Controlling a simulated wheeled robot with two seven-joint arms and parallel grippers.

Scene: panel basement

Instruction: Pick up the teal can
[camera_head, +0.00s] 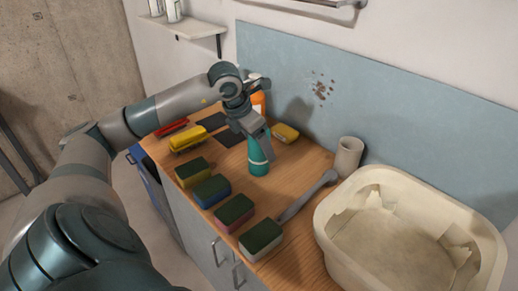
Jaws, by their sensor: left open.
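The teal can (258,163) stands upright on the wooden counter (302,173), a pale band around its body. My left gripper (256,133) comes in from the left and points down over the can's top. It is open, and its fingers hide the upper part of the can. I cannot tell whether the fingers touch it. My right gripper is not in view.
Several sponges (233,212) line the counter's front edge. A yellow stapler-like object (188,139), an orange bottle (259,101) and a yellow item (285,133) lie around my gripper. A grey wrench-like tool (308,195), a beige cup (347,157) and a large cream basin (330,232) are at right.

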